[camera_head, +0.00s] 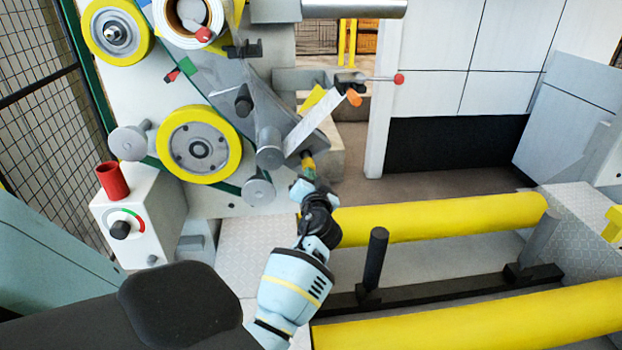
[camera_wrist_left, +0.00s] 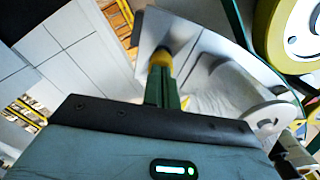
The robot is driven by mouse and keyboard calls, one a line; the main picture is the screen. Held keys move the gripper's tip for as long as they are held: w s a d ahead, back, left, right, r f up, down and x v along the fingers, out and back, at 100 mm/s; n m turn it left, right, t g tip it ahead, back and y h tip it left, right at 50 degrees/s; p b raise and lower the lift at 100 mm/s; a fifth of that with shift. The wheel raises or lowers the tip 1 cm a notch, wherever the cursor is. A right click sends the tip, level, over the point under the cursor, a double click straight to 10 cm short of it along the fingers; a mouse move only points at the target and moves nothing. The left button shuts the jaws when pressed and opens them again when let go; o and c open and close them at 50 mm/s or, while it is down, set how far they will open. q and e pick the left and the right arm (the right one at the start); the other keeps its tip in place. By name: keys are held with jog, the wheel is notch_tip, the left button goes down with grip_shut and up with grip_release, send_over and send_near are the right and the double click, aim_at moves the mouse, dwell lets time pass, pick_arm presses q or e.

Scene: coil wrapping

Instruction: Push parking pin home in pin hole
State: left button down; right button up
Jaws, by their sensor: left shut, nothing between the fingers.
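A small yellow-orange piece (camera_head: 307,158) shows at the lower end of the grey swing arm, and it looks like the parking pin's head. It also shows in the left wrist view (camera_wrist_left: 161,58), just beyond my fingertips and against a grey plate. My left gripper (camera_head: 309,171) reaches up to it from below, its green fingers (camera_wrist_left: 163,88) together with nothing held between them. Fingertips and yellow piece look in line and very close; I cannot tell whether they touch. The pin hole and how deep the pin sits are hidden. My right gripper is not in view.
Grey rollers (camera_head: 269,150) and a yellow-rimmed wheel (camera_head: 199,145) stand left of my gripper. A lever with a red knob (camera_head: 399,79) and an orange knob (camera_head: 354,97) are above right. A yellow roller (camera_head: 440,219) and a black post (camera_head: 375,262) lie to the right.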

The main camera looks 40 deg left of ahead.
pick_arm(q)
jog(key=shift+w+a, duration=0.25)
jog(key=shift+a, duration=0.05)
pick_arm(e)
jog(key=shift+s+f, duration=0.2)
pick_arm(q)
jog(key=shift+w+a, duration=0.25)
jog(key=shift+a, duration=0.1)
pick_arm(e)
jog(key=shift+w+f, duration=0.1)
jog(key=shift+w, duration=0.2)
pick_arm(q)
jog(key=shift+w+a+b, duration=0.25)
jog(key=shift+a+b, duration=0.05)
jog(key=shift+b, duration=0.1)
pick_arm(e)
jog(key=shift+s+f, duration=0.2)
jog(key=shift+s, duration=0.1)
pick_arm(q)
jog(key=shift+w+a, duration=0.15)
jog(key=shift+a, duration=0.05)
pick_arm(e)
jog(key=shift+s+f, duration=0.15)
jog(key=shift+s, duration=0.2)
pick_arm(q)
jog(key=v, duration=0.3)
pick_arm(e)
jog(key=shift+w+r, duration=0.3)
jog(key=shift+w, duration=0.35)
